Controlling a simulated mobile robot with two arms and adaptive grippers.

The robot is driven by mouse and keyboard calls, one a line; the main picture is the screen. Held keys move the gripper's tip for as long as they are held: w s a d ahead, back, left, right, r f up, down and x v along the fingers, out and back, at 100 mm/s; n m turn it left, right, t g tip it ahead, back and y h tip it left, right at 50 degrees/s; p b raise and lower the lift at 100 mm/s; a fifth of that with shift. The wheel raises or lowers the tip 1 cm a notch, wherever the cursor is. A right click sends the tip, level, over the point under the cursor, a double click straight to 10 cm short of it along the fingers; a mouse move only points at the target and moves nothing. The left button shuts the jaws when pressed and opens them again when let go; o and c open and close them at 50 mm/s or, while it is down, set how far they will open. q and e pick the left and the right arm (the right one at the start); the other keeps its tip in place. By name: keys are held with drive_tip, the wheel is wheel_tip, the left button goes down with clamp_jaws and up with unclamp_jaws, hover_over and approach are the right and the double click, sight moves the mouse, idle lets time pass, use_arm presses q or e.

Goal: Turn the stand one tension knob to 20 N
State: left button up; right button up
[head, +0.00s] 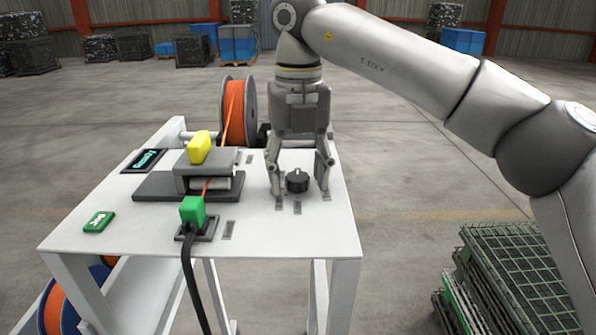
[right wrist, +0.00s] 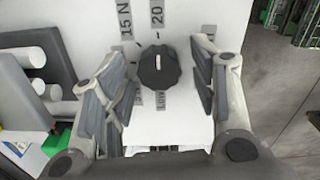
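The tension knob (head: 297,181) is a dark round knob on the white tabletop. In the right wrist view the knob (right wrist: 160,70) carries a white pointer mark on its upper side, facing roughly toward the "20" label (right wrist: 157,14). The "15 N" label (right wrist: 125,22) is to the left of that. Lower labels are partly hidden or hard to read. My right gripper (head: 300,192) points down with its fingers spread on either side of the knob. The right wrist view shows gaps between the knob and both fingers. My left gripper is not in view.
Left of the knob stand a grey clamp block (head: 210,172) with a yellow block (head: 199,147), a green connector (head: 193,210) with a black cable, a green Jog button (head: 98,221) and a small display (head: 145,160). An orange spool (head: 238,110) stands behind. Green crates (head: 515,270) stand at right.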

sight(298, 177)
drive_tip(key=shift+f, duration=0.1)
wheel_tip(298, 177, up, 12)
idle(0.8)
